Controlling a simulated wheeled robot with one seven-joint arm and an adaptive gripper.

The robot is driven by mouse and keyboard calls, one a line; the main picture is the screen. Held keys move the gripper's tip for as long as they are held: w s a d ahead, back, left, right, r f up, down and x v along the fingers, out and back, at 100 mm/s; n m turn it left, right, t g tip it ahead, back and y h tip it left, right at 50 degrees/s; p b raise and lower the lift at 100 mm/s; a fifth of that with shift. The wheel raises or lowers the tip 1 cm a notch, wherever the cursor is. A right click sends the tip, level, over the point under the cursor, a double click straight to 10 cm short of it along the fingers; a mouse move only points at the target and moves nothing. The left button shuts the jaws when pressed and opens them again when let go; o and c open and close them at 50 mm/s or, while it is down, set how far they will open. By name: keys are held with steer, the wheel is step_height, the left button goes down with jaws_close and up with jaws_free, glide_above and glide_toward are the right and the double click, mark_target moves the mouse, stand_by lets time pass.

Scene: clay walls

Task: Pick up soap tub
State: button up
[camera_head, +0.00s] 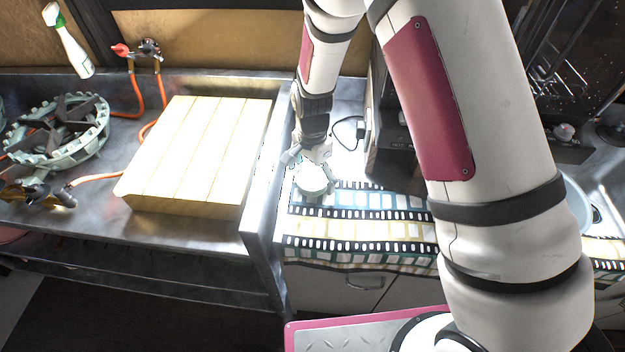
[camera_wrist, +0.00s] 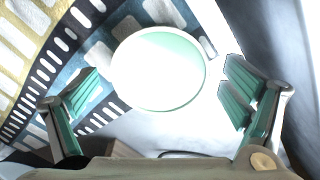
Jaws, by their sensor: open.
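The soap tub (camera_head: 312,178) is a round, pale mint-green tub standing on the counter at the left edge of the film-strip patterned cloth. In the wrist view its round top (camera_wrist: 158,68) is bright and washed out, with a green rim. My gripper (camera_head: 306,156) is just above and behind the tub in the head view. In the wrist view my gripper (camera_wrist: 161,97) is open, with one green-padded finger at the left and one at the right. The tub shows between and beyond the fingertips, apparently clear of both. The exact height gap is hard to tell.
The film-strip cloth (camera_head: 360,228) covers the counter to the right. A dark appliance (camera_head: 392,150) stands behind it. A raised metal edge (camera_head: 262,215) and a pale slatted board (camera_head: 200,150) are to the left.

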steer(key=shift+f, duration=0.45)
steer(key=c, duration=1.5)
